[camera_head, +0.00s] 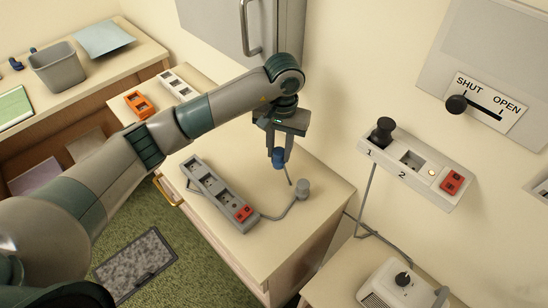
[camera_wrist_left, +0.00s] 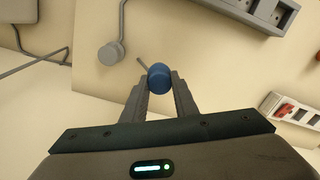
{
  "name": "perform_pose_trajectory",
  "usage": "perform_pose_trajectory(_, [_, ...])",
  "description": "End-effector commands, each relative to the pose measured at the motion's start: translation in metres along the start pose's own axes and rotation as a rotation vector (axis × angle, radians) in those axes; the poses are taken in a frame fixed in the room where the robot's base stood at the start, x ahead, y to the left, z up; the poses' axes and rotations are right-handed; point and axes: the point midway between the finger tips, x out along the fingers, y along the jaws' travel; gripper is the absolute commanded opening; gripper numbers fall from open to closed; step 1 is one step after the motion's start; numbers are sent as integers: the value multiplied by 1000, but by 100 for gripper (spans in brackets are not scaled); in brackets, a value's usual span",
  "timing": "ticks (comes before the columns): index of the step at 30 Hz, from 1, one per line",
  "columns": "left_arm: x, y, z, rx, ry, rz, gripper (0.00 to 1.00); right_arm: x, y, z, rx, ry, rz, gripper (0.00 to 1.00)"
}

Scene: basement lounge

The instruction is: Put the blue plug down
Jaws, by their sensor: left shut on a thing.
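My left gripper (camera_head: 278,153) is shut on the blue plug (camera_head: 279,163), over the wooden cabinet top (camera_head: 318,205). In the left wrist view the blue plug (camera_wrist_left: 158,77) sits between the fingertips, with a short thin grey piece sticking out from it. I cannot tell how large any gap is between the plug and the surface below. My right gripper is not in view.
A grey power strip (camera_head: 215,190) with a red switch lies left of the plug. Its cord runs to a grey round plug (camera_head: 302,188). An orange block (camera_head: 138,103) and a white strip (camera_head: 178,86) lie behind. A wall socket panel (camera_head: 413,160) holds a black plug (camera_head: 382,130).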

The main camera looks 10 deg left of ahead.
Motion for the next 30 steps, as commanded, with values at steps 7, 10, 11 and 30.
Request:
perform_pose_trajectory(7, [11,-15,-8,0,0,0,3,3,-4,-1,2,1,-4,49])
perform_pose_trajectory(10, [10,-15,-8,0,1,0,3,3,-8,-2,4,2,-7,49])
perform_pose_trajectory(11, [10,-15,-8,0,1,0,3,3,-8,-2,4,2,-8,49])
perform_pose_trajectory(30, [51,-13,-8,0,0,1,3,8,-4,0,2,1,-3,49])
